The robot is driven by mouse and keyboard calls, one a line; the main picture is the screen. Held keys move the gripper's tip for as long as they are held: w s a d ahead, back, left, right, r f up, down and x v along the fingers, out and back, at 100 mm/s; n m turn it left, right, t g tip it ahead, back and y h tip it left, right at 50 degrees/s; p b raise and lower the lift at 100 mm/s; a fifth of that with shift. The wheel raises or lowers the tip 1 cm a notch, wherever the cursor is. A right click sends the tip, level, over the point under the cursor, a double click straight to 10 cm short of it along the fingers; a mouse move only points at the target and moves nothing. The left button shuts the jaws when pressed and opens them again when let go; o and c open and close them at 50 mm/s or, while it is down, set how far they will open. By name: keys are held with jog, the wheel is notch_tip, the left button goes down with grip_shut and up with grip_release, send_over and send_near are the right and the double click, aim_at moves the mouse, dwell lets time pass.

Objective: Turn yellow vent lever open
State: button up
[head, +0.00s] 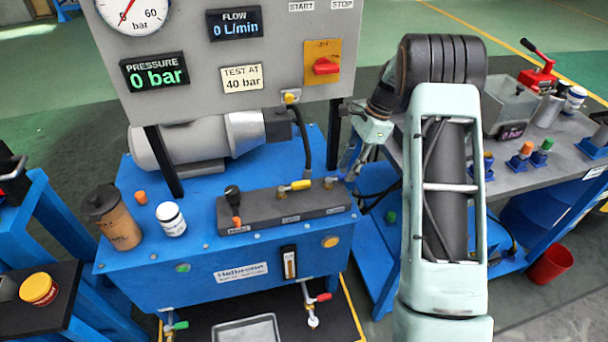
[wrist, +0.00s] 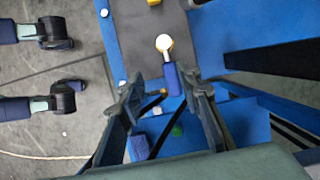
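The yellow lever (head: 300,184) sits on the dark grey manifold block (head: 262,212) on top of the blue tank, its handle lying roughly level. In the wrist view, a small yellow piece (wrist: 153,2) at the top edge may be this lever, mostly cut off. My gripper (head: 350,172) is just right of the manifold's right end, partly hidden by my arm. In the wrist view my gripper (wrist: 166,93) is open, with space between its fingers. A blue-handled valve (wrist: 180,80) with a bright round fitting shows between and beyond the fingertips; contact cannot be told.
A black-knobbed lever (head: 233,200) stands at the manifold's left. The upright gauge panel (head: 215,85) rises behind, with a black hose (head: 303,135) hanging from it. A brown bottle (head: 113,218) and white jar (head: 171,219) stand on the tank's left. A side bench (head: 530,185) is at right.

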aim_at(299, 183)
jog(key=shift+w+a+f+y, duration=0.3)
jog(key=shift+w+a+f, duration=0.35)
jog(key=shift+a+f, duration=0.15)
jog(key=shift+f, duration=0.25)
jog(key=a, duration=0.3)
jog(key=s+a+b, duration=0.1)
jog(key=a, duration=0.3)
jog(key=s+a, duration=0.1)
jog(key=a, duration=0.3)
jog(key=shift+s, duration=0.25)
jog(key=shift+s+a+f, duration=0.1)
jog(key=shift+a+f, duration=0.1)
jog(key=shift+a, duration=0.15)
jog(key=shift+a+f, duration=0.1)
jog(key=shift+f, duration=0.25)
grip_shut()
